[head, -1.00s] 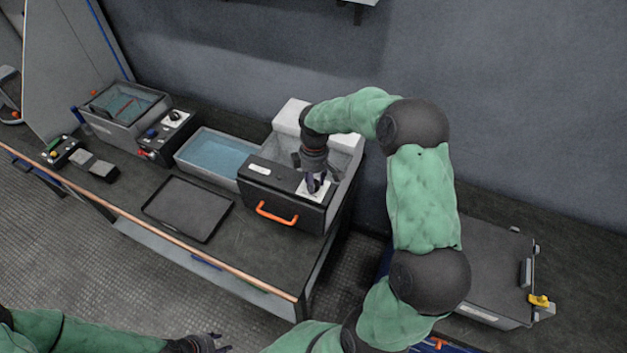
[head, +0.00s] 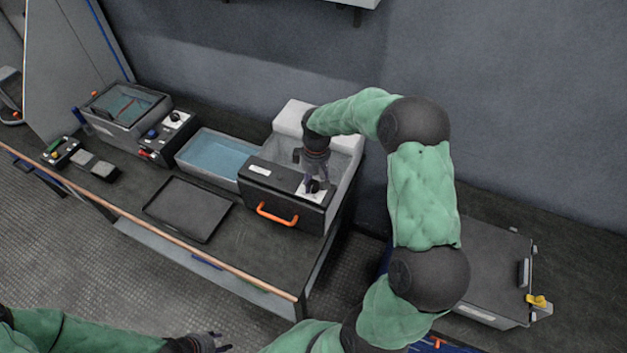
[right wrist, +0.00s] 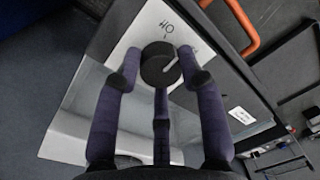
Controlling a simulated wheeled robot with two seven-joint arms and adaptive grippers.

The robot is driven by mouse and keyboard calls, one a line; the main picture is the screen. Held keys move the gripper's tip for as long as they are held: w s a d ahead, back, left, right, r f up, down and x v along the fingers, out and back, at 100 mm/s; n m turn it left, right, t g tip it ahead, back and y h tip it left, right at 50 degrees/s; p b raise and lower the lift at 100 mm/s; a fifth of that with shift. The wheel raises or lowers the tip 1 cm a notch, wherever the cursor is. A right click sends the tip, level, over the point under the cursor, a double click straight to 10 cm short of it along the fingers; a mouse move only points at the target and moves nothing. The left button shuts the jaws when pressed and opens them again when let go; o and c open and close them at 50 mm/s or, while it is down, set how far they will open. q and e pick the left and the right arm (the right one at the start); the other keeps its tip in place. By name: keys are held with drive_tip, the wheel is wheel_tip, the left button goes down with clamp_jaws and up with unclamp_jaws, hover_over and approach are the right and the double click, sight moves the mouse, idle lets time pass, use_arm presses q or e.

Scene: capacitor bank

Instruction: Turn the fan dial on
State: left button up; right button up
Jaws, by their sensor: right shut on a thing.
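The fan dial (right wrist: 158,65) is a round black knob with a pale pointer line, set on a white label plate (right wrist: 138,37) on top of the dark box (head: 283,191) with the orange handle. In the right wrist view the pointer line slants to the upper right. Letters on the plate are partly visible. My right gripper (head: 313,186) comes down from above and is shut on the dial, with fingers around it; it also shows in the right wrist view (right wrist: 160,78). My left gripper (head: 212,343) is at the bottom edge of the head view, away from the bench; its jaws are unclear.
The orange handle (head: 277,214) sticks out from the box front. A blue-filled basin (head: 215,154), a black tray (head: 187,208) and a control box with knobs (head: 166,137) stand to the left. A grey case (head: 487,262) lies at the right. Floor in front is clear.

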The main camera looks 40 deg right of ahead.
sight(316, 183)
drive_tip(key=m, duration=0.6)
drive_tip(key=shift+s, duration=0.1)
idle(0.6)
drive_tip(key=o, duration=1.1)
drive_tip(key=shift+o, duration=0.2)
drive_tip(key=shift+r+t, duration=0.1)
drive_tip(key=shift+t, duration=0.2)
wheel_tip(316, 183, up, 12)
drive_tip(key=shift+d, duration=0.3)
drive_tip(key=shift+s, duration=0.1)
